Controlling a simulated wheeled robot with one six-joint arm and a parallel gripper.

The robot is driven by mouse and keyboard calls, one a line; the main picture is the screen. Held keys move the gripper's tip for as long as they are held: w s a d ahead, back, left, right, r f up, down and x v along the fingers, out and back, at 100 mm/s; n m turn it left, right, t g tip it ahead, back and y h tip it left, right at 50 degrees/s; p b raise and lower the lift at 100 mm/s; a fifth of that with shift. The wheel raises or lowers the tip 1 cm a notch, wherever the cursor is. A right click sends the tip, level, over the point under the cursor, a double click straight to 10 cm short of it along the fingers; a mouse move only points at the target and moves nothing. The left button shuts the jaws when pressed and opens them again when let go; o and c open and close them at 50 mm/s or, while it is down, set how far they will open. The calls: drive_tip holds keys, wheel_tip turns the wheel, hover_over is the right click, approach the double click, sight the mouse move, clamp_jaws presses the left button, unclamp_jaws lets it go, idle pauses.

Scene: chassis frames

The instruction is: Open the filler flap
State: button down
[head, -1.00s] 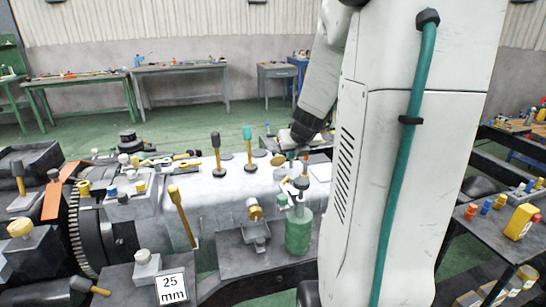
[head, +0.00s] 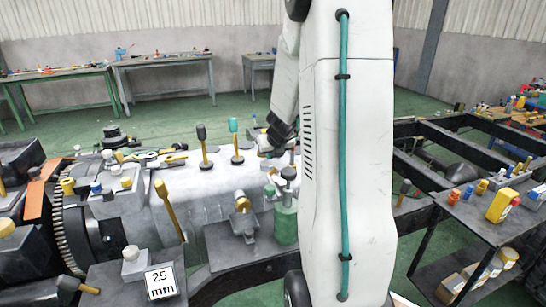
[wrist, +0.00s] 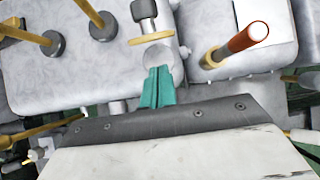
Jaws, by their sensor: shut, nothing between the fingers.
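My gripper (wrist: 158,75) shows in the wrist view as two teal fingers pressed together, with nothing between them. Its tips are at the lower edge of a round pale grey disc (wrist: 158,55) on the light grey housing (wrist: 85,80); I cannot tell whether they touch. Above the disc are a flat yellow piece (wrist: 152,38) and a dark-capped post (wrist: 144,12). I cannot tell for certain which part is the filler flap. In the head view the wrist is low over the right end of the grey housing (head: 190,190), and my arm hides part of that area.
An orange-tipped lever (wrist: 240,42) rises right of the fingers. Yellow-stemmed levers (head: 203,145) stand on the housing. A green bottle (head: 286,222) stands in front. A side table (head: 470,215) with a yellow container (head: 500,205) is at right. Green floor lies open behind.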

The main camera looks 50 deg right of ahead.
drive_tip(key=shift+w+d+r, duration=0.25)
drive_tip(key=shift+w+d, duration=0.05)
drive_tip(key=shift+w, duration=0.15)
drive_tip(key=shift+w+d+r, duration=0.2)
drive_tip(key=shift+w+d, duration=0.05)
drive_tip(key=shift+w, duration=0.2)
